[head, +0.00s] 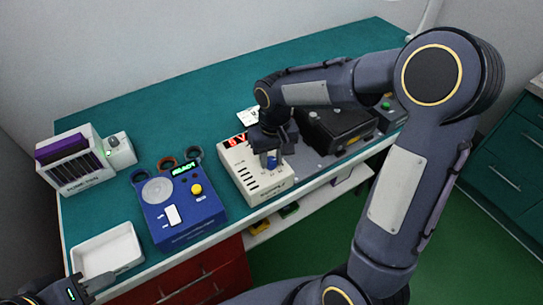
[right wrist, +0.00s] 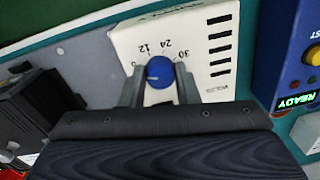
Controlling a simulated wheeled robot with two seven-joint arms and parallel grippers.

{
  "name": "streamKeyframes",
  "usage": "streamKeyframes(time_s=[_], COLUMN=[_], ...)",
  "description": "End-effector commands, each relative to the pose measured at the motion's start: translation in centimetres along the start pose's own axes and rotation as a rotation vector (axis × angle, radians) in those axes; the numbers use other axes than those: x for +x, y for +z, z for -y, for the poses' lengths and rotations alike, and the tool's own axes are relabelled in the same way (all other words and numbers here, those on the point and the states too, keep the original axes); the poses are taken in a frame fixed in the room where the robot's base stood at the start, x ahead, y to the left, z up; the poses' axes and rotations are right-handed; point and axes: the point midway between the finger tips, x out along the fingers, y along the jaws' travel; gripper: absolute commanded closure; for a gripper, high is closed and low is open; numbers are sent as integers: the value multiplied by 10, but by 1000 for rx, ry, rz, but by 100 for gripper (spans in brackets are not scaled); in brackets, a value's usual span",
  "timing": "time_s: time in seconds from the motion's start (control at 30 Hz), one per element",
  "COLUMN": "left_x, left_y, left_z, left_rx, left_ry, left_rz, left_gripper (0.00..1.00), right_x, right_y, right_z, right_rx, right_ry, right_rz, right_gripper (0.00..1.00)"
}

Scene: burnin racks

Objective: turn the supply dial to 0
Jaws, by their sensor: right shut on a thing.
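The supply (head: 243,173) is a cream box on the bench with slots and a red display that seems to read 5 V. Its blue supply dial (right wrist: 160,72) sits between my right gripper's fingers (right wrist: 160,80), which are shut on it from both sides. Printed 12, 24 and 30 show around the dial, with another mark partly hidden by a finger. A small white mark shows on the dial's left side. In the head view my right gripper (head: 270,158) reaches down over the box and partly covers the dial. My left gripper (head: 97,283) is at the lower left, near the white tray, partly out of frame.
A blue tester (head: 180,222) with a yellow button and green READY display stands left of the supply. A white tray (head: 132,245) lies at the front left, a rack (head: 68,178) behind it. A black box (head: 335,128) is right of the supply. The rear bench is clear.

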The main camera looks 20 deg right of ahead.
Motion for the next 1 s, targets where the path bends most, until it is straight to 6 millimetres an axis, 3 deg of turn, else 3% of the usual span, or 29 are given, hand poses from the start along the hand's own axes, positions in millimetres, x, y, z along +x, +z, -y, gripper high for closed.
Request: streamKeyframes(time_s=[0.6,1.0], left_x=[-5,-7], left_y=[-3,-4], left_z=[-2,-3], left_rx=[0,0], left_ry=[0,0], left_rz=[0,0], left_gripper=[64,64], right_x=[-2,-1], right_y=[-2,-2], right_z=[0,0], right_rx=[-550,-734], right_ry=[0,1], right_rz=[24,33], right_gripper=[95,95])
